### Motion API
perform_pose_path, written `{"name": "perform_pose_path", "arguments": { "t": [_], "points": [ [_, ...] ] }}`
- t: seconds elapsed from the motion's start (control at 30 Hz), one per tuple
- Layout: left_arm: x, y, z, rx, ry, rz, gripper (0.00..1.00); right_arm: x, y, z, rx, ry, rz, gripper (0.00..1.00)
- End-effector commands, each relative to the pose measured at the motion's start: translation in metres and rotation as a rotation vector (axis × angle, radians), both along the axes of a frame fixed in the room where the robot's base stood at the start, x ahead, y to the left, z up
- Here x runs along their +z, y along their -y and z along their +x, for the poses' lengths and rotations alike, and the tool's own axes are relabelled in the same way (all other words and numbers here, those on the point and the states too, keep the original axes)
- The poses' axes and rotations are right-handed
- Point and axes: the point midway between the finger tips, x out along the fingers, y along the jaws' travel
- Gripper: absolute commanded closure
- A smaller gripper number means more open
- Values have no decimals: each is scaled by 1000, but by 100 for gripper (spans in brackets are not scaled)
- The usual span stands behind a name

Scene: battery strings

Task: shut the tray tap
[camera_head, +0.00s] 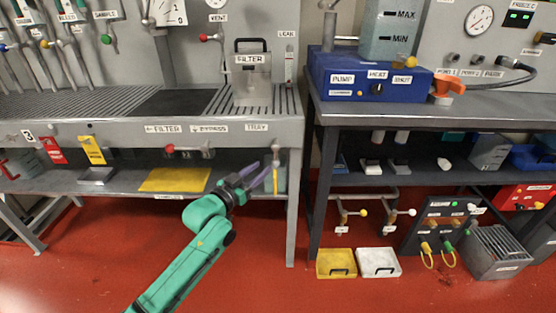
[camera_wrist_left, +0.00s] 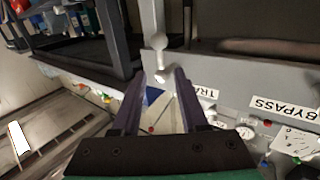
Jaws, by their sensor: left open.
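The tray tap (camera_head: 276,152) is a small grey-white tap under the front edge of the left bench, near the TRAY label (camera_head: 257,127). A pale lever appears to hang down from it, partly behind my fingers. My left gripper (camera_head: 262,168) is open just left of and below the tap, its purple-grey fingers pointing toward it. In the left wrist view the pale round-ended tap handle (camera_wrist_left: 159,42) stands just beyond the gap between the two fingertips (camera_wrist_left: 161,76). I cannot tell whether either finger touches it. My right gripper is not in view.
A red-knobbed tap (camera_head: 170,149) sits farther left under the same edge. A yellow mat (camera_head: 175,180) lies on the lower shelf. The bench's grey leg (camera_head: 292,215) stands right of the tap. The dark right bench (camera_head: 322,180) is past a narrow gap.

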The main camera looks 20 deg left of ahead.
Motion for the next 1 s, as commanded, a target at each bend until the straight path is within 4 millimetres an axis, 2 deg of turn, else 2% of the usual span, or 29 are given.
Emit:
{"name": "perform_pose_path", "arguments": {
  "t": [0.1,0.3,0.43,0.67,0.8,1.0],
  "points": [
    [0,11,32,0,3,-1,57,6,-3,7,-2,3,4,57],
    [-2,25,72,1,1,0,57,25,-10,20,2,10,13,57],
    [-1,29,83,0,-1,1,57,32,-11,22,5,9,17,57],
    [-1,29,84,1,-2,2,57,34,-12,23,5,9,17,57],
    [-1,29,84,1,-2,2,100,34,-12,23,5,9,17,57],
    [-1,29,83,1,-2,2,100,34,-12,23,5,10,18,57]
  ]
}}
